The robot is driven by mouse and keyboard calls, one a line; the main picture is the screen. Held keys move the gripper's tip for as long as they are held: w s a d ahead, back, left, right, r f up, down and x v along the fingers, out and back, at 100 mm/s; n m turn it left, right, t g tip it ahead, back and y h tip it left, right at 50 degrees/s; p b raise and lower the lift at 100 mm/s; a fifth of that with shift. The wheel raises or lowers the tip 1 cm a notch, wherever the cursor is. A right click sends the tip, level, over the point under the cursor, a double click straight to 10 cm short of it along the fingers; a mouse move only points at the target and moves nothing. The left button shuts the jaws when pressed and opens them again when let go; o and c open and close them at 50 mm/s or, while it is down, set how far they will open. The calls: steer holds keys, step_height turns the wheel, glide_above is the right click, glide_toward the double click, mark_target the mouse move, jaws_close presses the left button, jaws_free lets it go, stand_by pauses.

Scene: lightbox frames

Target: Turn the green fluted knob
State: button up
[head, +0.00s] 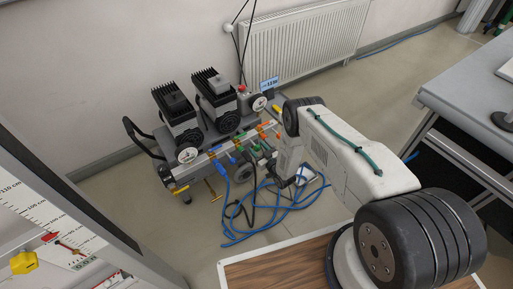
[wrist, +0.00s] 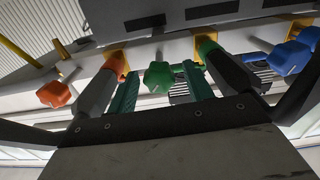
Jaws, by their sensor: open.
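The green fluted knob (wrist: 158,77) shows in the wrist view near the middle, on the manifold bar under the compressor. My gripper (wrist: 160,85) is open, with one green-padded finger on each side of the knob in the picture. I cannot tell whether the knob lies fully between the pads or beyond them, and no contact is clear. In the head view, my arm reaches down from the right to the front of the compressor; the gripper is small and partly hidden there.
An orange knob (wrist: 53,93) is left of the green knob, and blue knobs (wrist: 290,57) are right. Blue hoses (head: 265,225) lie on the floor. A grey table (head: 470,95) is at the right.

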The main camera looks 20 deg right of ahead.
steer(key=shift+w+a, duration=0.25)
steer(key=shift+w, duration=0.45)
steer(key=c, duration=1)
steer(key=shift+m, duration=1.5)
steer(key=o, duration=1)
steer(key=v, duration=0.7)
steer(key=shift+s+d, duration=0.15)
steer(key=shift+s, duration=0.2)
